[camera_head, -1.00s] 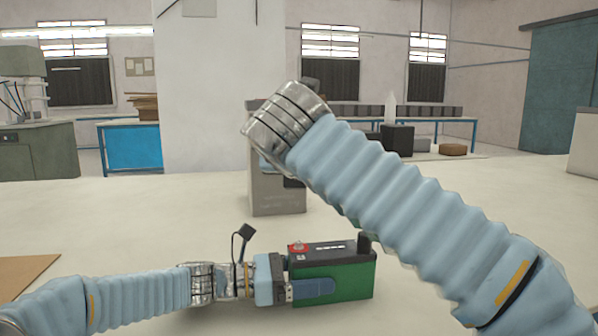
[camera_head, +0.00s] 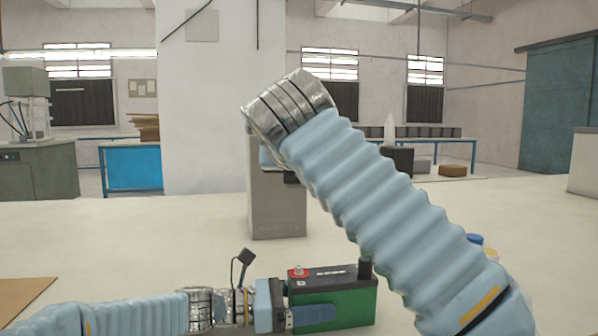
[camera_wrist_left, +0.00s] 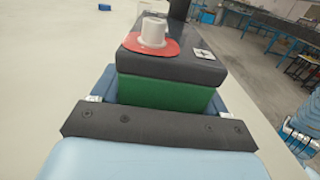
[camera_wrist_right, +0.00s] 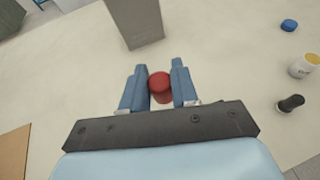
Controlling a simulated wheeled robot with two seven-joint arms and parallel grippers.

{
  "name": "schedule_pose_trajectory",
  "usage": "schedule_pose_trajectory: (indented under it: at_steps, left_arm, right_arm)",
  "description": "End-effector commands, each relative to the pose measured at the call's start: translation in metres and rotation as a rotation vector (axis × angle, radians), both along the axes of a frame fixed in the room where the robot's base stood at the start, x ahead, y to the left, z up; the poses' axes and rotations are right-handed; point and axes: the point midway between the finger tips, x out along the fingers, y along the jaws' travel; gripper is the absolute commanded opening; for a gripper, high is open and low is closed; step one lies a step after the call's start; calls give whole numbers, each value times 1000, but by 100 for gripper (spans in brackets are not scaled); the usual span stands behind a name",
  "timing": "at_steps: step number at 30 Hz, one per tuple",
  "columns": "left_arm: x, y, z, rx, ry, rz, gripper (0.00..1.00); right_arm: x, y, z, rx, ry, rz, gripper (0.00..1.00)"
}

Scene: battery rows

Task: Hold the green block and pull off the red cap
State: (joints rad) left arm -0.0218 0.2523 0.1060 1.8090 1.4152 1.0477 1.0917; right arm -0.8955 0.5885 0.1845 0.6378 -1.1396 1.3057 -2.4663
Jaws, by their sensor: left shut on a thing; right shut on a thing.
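The green block (camera_head: 345,311) has a black top and lies on the table, with my left gripper (camera_head: 300,318) shut on its left end. In the left wrist view the block (camera_wrist_left: 170,95) fills the space between the blue fingers. On its top a bare pale post (camera_wrist_left: 154,31) stands in a red ring (camera_wrist_left: 150,47). The red cap (camera_wrist_right: 160,86) is off the post, between the blue fingers of my right gripper (camera_wrist_right: 160,84), which is shut on it. In the head view the right arm mostly hides that gripper, which is raised above the table, and hides the cap.
A grey box (camera_head: 278,207) stands behind the block. A blue lid (camera_wrist_right: 289,25), a white jar with a yellow lid (camera_wrist_right: 302,67) and a small black object (camera_wrist_right: 291,103) stand to the right. A brown board (camera_head: 24,297) lies at the left. The table between is clear.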

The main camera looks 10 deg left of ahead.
Motion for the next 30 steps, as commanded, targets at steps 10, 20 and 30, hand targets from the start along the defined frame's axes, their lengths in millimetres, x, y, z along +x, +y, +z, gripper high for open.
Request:
schedule_pose_trajectory:
  at_steps: [10,20,30]
  left_arm:
    - [0,0,0,-1,0,0,100]
    - [-1,7,0,0,-1,2,100]
    - [-20,76,0,0,0,5,100]
  right_arm:
    - [0,0,0,0,0,0,2]
    - [0,0,0,0,0,0,2]
    - [0,0,0,0,0,0,2]
